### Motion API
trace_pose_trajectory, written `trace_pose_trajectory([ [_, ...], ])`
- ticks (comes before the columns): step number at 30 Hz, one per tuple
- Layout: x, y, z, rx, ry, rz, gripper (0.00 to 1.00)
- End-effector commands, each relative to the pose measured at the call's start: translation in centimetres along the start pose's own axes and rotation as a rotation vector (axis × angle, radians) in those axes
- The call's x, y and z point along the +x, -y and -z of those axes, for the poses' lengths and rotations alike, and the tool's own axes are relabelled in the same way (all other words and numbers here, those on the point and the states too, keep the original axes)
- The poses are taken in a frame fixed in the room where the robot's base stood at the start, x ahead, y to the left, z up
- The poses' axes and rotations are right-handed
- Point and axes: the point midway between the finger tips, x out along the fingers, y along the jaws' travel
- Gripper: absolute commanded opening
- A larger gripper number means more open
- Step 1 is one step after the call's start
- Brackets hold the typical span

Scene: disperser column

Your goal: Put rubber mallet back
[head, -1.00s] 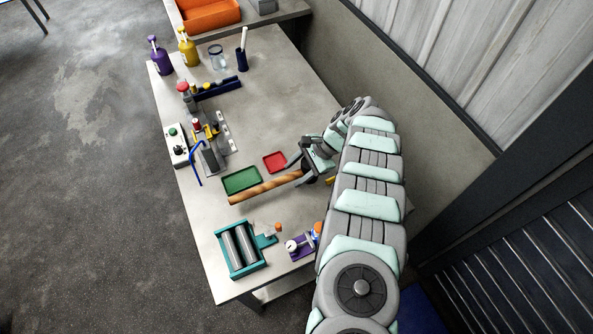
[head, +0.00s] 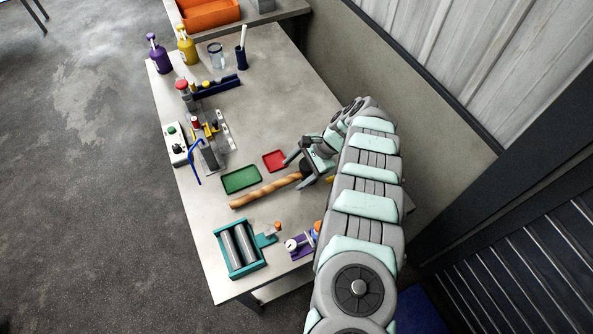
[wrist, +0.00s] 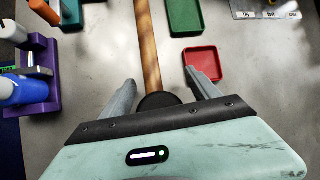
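The rubber mallet has a wooden handle (head: 265,190) and a black head (head: 307,171). It lies on the table just in front of the green tray, with its head toward my gripper (head: 298,170). In the wrist view, the handle (wrist: 150,48) runs up out of the picture, and the black head (wrist: 157,101) sits low between the fingers. My gripper (wrist: 163,88) is open, one finger on each side of the mallet, with visible gaps. The far part of the handle is outside the wrist view, and the head is partly hidden by my gripper.
The green tray (head: 241,180) and red tray (head: 274,161) lie beside the mallet. A teal roller frame (head: 219,238) and purple stand (head: 297,250) are at the near end. Bottles and tool holders line the left and far edges. The table's far right is clear.

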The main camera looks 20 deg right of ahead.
Motion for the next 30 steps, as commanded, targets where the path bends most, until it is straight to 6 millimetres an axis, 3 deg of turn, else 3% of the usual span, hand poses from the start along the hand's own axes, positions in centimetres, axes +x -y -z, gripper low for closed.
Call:
trace_pose_trajectory([
  [10,-0.3,0.1,-0.2,0.0,0.0,0.0,0.71],
  [16,-1.9,0.4,-0.7,0.0,-0.001,0.001,0.71],
  [30,-11.6,0.4,-0.5,0.0,-0.003,0.003,0.71],
])
